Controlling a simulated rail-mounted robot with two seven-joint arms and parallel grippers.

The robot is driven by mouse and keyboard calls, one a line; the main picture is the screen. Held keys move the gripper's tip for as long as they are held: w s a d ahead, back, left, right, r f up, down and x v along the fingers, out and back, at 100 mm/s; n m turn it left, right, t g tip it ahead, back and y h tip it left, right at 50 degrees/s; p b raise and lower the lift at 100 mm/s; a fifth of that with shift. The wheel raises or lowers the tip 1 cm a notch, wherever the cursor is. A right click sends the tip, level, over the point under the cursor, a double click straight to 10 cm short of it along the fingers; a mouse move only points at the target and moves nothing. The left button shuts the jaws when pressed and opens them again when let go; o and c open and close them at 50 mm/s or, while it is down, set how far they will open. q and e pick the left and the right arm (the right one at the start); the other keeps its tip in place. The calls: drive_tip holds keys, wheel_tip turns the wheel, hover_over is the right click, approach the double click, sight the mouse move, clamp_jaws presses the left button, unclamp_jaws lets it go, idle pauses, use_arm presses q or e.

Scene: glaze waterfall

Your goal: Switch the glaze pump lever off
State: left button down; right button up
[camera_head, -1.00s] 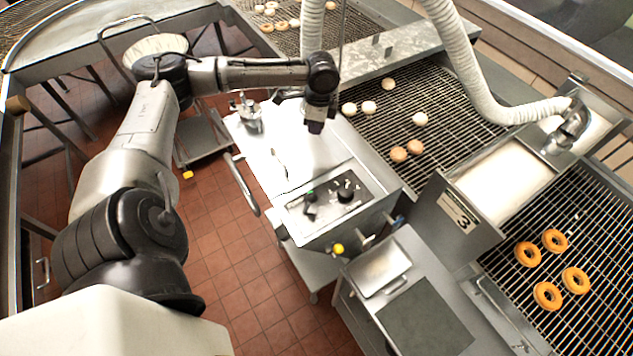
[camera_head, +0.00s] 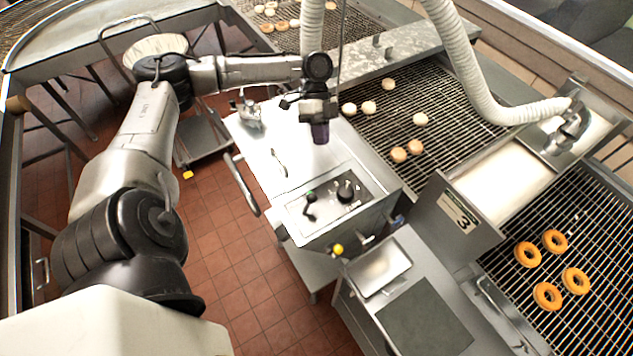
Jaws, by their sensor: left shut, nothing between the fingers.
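A control panel (camera_head: 328,215) sits on the front of a white-topped steel cabinet in the middle of the view. It carries a small black lever (camera_head: 309,212) at its left, near a green spot, and a round black knob (camera_head: 347,191) at its right. I cannot read the labels, so which control is the glaze pump's is not clear. My left gripper (camera_head: 320,138) is shut and empty, pointing down above the cabinet top, behind the panel and apart from both controls. My right gripper is not in view.
A bent handle (camera_head: 243,186) sticks out at the cabinet's left. Wire conveyors with pale dough rounds (camera_head: 399,154) and browned rings (camera_head: 547,296) run along the right. A white hose (camera_head: 470,75) hangs behind. A steel counter (camera_head: 430,315) stands in front. The space above the panel is clear.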

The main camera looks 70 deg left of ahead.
sight(308, 204)
use_arm(q)
drive_tip(key=p+x, duration=0.3)
drive_tip(key=x, duration=0.7)
drive_tip(key=shift+d, duration=0.1)
drive_tip(key=shift+s+d+r+p, duration=0.2)
drive_tip(key=shift+s+d+p, duration=0.1)
drive_tip(key=shift+s+p, duration=0.15)
drive_tip(key=shift+s+d+r+p, duration=0.15)
drive_tip(key=shift+s+d+p, duration=0.1)
drive_tip(key=shift+s+p, duration=0.2)
drive_tip(key=shift+s+d+p, duration=0.3)
drive_tip(key=shift+s+d, duration=0.2)
drive_tip(key=shift+s, duration=0.15)
drive_tip(key=shift+w, duration=0.1)
